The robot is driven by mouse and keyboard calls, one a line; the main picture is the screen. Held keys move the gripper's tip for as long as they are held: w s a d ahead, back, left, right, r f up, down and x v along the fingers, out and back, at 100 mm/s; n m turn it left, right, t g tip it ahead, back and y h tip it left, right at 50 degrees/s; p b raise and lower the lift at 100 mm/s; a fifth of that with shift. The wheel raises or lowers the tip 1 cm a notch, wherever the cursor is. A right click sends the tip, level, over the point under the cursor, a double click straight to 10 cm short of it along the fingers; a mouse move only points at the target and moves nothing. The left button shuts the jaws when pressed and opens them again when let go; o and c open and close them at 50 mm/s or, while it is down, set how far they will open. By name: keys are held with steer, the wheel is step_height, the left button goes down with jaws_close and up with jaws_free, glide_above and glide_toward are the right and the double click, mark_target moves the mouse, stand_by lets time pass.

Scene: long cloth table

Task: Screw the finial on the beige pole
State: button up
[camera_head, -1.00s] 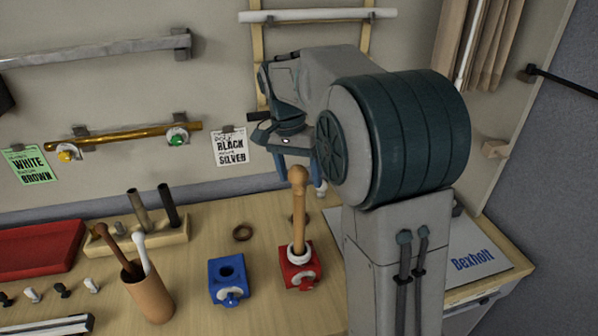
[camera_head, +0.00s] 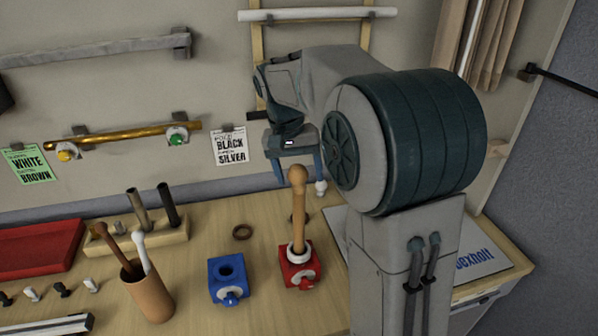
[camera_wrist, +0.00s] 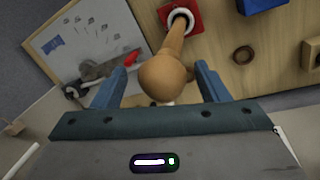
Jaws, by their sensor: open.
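The beige pole (camera_head: 299,228) stands upright in a red clamp block (camera_head: 301,268), with a white ring around its foot. A round ball finial (camera_head: 297,175) in matching tan sits on its top; I cannot tell how tightly it is seated. In the wrist view the ball (camera_wrist: 163,77) is large and close, with the pole (camera_wrist: 176,38) running away from it. My gripper (camera_head: 299,181) is open at the height of the pole's top. In the wrist view its two fingers (camera_wrist: 166,74) stand on either side of the ball, with visible gaps.
A blue clamp block (camera_head: 228,279) stands left of the red one, with a brown ring (camera_head: 242,232) behind. A cup with rods (camera_head: 148,290), a wooden rack (camera_head: 137,236) and a red tray (camera_head: 40,247) are further left. A printed white board (camera_head: 470,262) lies right.

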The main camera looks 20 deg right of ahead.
steer(key=n+t, duration=0.1)
steer(key=n, duration=0.4)
steer(key=n+t, duration=0.1)
steer(key=n, duration=0.4)
steer(key=c, duration=1)
steer(key=m, duration=0.4)
steer(key=shift+g, duration=0.4)
steer(key=m+g+p, duration=0.1)
steer(key=m, duration=0.5)
steer(key=shift+r+p, duration=0.1)
steer(key=shift+p, duration=0.2)
steer(key=o, duration=1)
steer(key=shift+m, duration=0.3)
